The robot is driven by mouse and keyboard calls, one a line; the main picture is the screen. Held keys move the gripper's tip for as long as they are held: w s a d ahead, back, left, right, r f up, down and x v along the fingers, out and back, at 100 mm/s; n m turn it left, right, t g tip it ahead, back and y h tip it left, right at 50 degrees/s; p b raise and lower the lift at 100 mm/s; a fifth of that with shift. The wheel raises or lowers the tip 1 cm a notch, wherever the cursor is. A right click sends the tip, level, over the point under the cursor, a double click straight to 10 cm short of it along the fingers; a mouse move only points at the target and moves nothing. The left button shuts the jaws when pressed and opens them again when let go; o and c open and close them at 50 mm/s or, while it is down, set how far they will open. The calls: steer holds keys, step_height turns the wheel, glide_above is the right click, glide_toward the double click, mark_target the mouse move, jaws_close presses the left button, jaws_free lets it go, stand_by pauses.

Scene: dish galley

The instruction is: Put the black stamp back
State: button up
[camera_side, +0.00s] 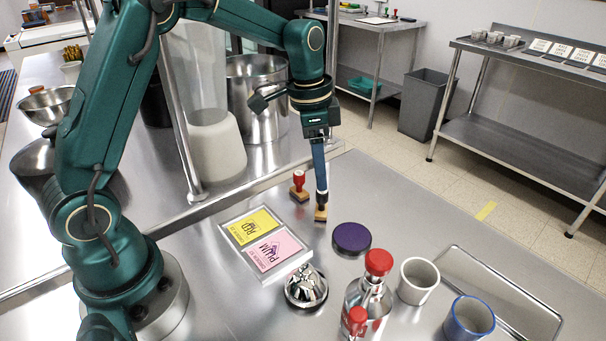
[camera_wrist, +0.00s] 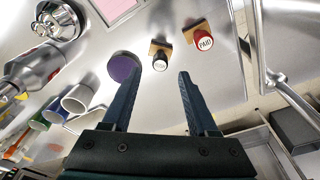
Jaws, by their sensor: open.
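The black stamp (camera_wrist: 160,62) has a dark round knob with a white label on a wooden block. In the wrist view it stands just beyond and between the fingertips of my gripper (camera_wrist: 157,76), which is open with nothing held. In the side view my gripper (camera_side: 320,194) points down over the stamp, and the stamp's wooden base (camera_side: 321,215) shows below the fingers, on the steel counter.
A tray (camera_side: 222,229) with yellow and pink cards lies left of the stamps. A dark purple round lid (camera_side: 352,238) sits near, in front. A metal dome (camera_side: 306,288), a red-capped bottle (camera_side: 370,295), a white cup (camera_side: 418,281) and a blue-rimmed cup (camera_side: 468,320) stand nearer the camera.

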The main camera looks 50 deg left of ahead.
steer(key=s+d+r+n+t, duration=0.1)
steer(key=s+r+n+t, duration=0.15)
steer(key=s+r, duration=0.7)
steer(key=s+d+f+n+t, duration=0.1)
steer(key=s+n, duration=0.3)
steer(key=s, duration=0.4)
steer(key=shift+s+d+f+t+y, duration=0.25)
steer(key=shift+f+t+y, duration=0.2)
steer(key=shift+f, duration=0.45)
steer(key=shift+n, duration=0.25)
